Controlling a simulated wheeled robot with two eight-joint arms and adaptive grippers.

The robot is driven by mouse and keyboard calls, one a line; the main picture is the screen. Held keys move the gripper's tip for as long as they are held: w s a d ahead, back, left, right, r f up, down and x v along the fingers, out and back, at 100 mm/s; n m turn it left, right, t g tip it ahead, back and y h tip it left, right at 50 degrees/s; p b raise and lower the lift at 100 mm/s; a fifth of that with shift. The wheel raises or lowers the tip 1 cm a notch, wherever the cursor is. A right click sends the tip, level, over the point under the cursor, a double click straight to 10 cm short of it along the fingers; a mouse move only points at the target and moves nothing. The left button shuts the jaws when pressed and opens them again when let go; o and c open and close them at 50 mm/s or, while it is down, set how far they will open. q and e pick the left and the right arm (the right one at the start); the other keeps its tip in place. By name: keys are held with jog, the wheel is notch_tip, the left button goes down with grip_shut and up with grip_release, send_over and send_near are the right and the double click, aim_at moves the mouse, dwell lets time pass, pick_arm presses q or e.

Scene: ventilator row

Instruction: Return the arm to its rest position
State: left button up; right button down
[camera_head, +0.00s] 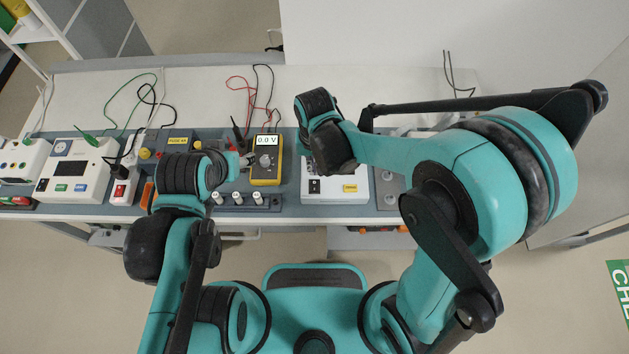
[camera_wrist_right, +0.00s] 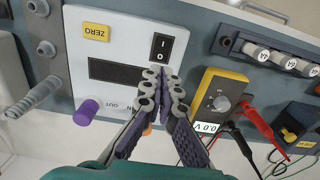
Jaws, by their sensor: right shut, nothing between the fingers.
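My right gripper (camera_wrist_right: 165,88) is shut and empty in the wrist view. Its fingertips are together in front of a white panel (camera_wrist_right: 105,38) with a dark display, a yellow ZERO label and a black rocker switch; contact cannot be judged. In the head view my right arm reaches from the right over the bench, and its wrist hides the fingers. The white instrument (camera_head: 325,196) shows below that wrist. My left arm extends over the bench's left half.
A yellow multimeter (camera_head: 267,160) reading 0.0 V stands between my wrists, with red and black leads (camera_head: 262,100) behind it. A white device (camera_head: 75,172) and a power strip (camera_head: 122,187) sit on the left. The bench's back strip (camera_head: 200,85) is mostly clear apart from cables.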

jog(key=shift+r, duration=0.45)
pick_arm(q)
jog(key=shift+r, duration=0.25)
jog(key=shift+f+b, duration=0.55)
jog(key=shift+f, duration=0.1)
pick_arm(e)
jog(key=s+d+r+t, duration=0.2)
jog(key=d+r, duration=0.4)
jog(key=d, duration=0.3)
jog(key=s+d+r+t, duration=0.3)
jog(key=d+r+t, duration=0.2)
jog(key=d, duration=0.3)
jog(key=shift+d+r, duration=0.4)
jog(key=shift+r, duration=0.2)
pick_arm(q)
jog(key=shift+c, duration=0.4)
pick_arm(e)
jog(key=shift+s, duration=0.1)
